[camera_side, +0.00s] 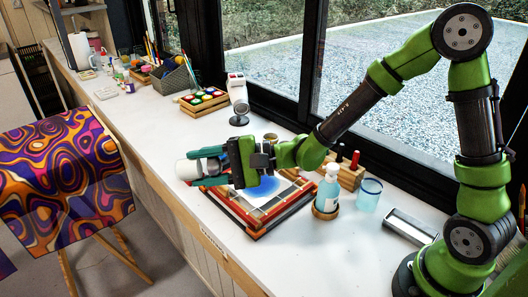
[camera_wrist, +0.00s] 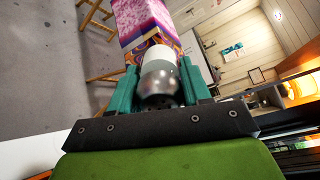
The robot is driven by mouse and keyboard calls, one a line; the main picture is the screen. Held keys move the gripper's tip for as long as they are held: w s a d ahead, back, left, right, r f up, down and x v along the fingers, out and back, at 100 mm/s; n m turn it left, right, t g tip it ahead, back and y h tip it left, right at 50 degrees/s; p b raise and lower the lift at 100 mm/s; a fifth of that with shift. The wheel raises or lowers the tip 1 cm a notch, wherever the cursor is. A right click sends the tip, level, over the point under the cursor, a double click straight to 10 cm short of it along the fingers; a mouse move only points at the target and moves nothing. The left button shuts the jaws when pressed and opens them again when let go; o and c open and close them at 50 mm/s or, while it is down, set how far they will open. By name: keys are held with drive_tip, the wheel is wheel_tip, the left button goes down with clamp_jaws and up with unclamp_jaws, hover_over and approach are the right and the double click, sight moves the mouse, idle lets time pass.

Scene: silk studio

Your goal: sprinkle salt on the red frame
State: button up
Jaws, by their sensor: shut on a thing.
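My gripper (camera_side: 208,160) is shut on the salt shaker (camera_side: 187,170), a white cylinder lying on its side in the side view. In the wrist view the shaker (camera_wrist: 158,58) shows a white part and a grey metallic part between my teal fingers (camera_wrist: 160,88). The red frame (camera_side: 237,214) lies on the white worktop with white cloth stretched in it. A blue patch (camera_side: 267,187) marks the cloth. My gripper is above the frame's left part, and the shaker sticks out to the left. My gripper hides part of the frame. No falling salt is visible.
A white device (camera_side: 238,98) and paint tray (camera_side: 204,100) stand behind. The worktop's front left (camera_side: 160,155) is clear. A patterned cloth (camera_side: 62,180) hangs left.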

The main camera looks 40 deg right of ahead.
drive_tip(key=w+d+f+m+t+h, duration=0.3)
drive_tip(key=w+d+m+t+h, duration=0.1)
drive_tip(key=d+t, duration=0.1)
drive_tip(key=shift+w+d+m+t, duration=0.3)
drive_tip(key=shift+w+d+m, duration=0.1)
drive_tip(key=shift+d, duration=0.4)
drive_tip(key=d+f+m+t+h, duration=0.1)
drive_tip(key=d+h, duration=0.1)
drive_tip(key=d, duration=0.1)
drive_tip(key=w+d+f+m+t+h, duration=0.1)
drive_tip(key=d+f+m+h, duration=0.1)
drive_tip(key=d+h, duration=0.1)
drive_tip(key=w+d+f+m+t+h, duration=0.1)
drive_tip(key=d+f+h, duration=0.1)
drive_tip(key=d+h, duration=0.1)
drive_tip(key=shift+w+d+f+m+t, duration=0.1)
drive_tip(key=shift+d+f+m+t, duration=0.1)
drive_tip(key=shift+d+m+t, duration=0.15)
drive_tip(key=shift+d+f+m+h, duration=0.15)
drive_tip(key=shift+f+m+h, duration=0.15)
drive_tip(key=shift+f, duration=1.45)
drive_tip(key=shift+r, duration=0.15)
